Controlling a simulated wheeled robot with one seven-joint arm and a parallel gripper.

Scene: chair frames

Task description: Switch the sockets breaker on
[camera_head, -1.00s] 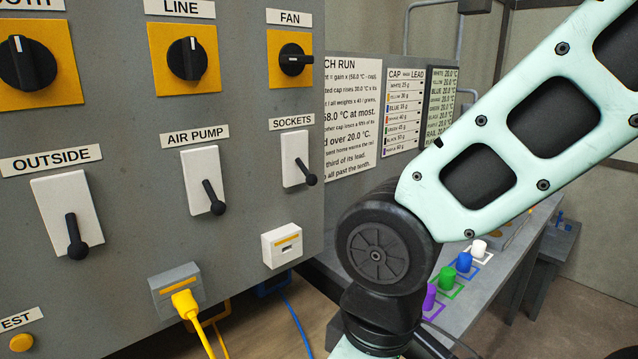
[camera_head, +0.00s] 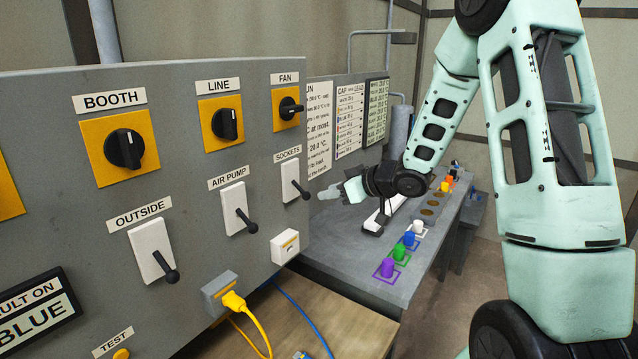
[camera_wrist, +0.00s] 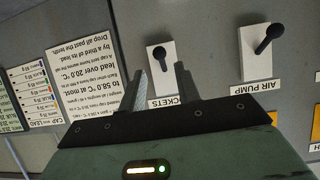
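The sockets breaker (camera_head: 290,178) is a white plate with a black lever (camera_head: 303,193) angled down, under the SOCKETS label on the grey panel. In the wrist view, which is upside down, the breaker (camera_wrist: 160,80) lies just beyond my fingertips, with its lever knob (camera_wrist: 159,52) clear of them. My gripper (camera_head: 331,193) is just right of the breaker in the head view, apart from the lever. In the wrist view my gripper (camera_wrist: 160,78) has its two fingers spread, empty, over the label end of the plate. The fingers partly hide the SOCKETS label.
The air pump breaker (camera_head: 232,209) and outside breaker (camera_head: 152,250) are beside it, levers also down. The fan knob (camera_head: 288,108) is above. A white socket box (camera_head: 285,246) is below. The grey bench (camera_head: 345,256) with coloured caps stands behind and right.

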